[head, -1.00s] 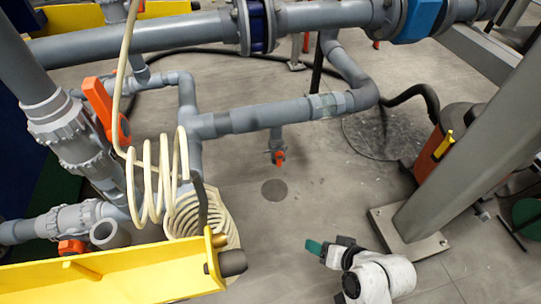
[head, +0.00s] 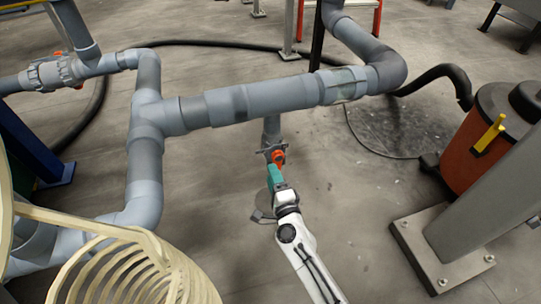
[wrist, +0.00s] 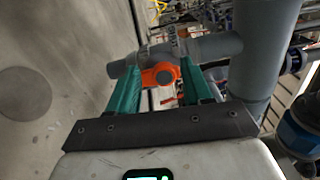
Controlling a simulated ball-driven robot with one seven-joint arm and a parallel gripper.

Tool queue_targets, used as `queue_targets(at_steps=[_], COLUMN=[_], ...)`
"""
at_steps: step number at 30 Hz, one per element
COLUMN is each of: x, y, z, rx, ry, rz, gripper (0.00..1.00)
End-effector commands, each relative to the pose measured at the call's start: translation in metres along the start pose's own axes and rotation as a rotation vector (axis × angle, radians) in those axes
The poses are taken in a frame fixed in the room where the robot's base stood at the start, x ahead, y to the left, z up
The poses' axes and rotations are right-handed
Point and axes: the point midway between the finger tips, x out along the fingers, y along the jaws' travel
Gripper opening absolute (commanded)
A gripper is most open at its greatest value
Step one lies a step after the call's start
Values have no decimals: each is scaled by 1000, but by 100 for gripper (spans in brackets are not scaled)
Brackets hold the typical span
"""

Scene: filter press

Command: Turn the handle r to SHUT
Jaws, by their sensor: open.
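The orange valve handle (head: 278,157) sits on a small grey valve below the horizontal grey pipe (head: 265,97) in the head view. In the wrist view the orange handle (wrist: 160,74) lies between the tips of my two green fingers. My gripper (wrist: 160,85) is open around the handle; I cannot tell whether either finger touches it. In the head view my gripper (head: 276,174) reaches up to the handle from below and covers part of it. Any lettering for r or SHUT is too small to see.
A cream coiled hose (head: 140,275) fills the lower left. A grey post on a base plate (head: 440,245) and an orange-red drum (head: 490,140) stand at the right. A black hose (head: 450,75) runs over the floor. The floor around my arm is clear.

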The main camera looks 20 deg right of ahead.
Motion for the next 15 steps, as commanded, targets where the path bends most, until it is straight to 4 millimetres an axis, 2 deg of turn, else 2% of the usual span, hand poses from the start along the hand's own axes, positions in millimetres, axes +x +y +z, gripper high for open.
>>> queue_targets(at_steps=[5,8,15], x=[1,1,1], y=[6,12,28], z=[-3,-6,-12], rx=[-76,-212,-671], ry=[15,14,13], rz=[-3,-1,3], gripper=[50,50,50])
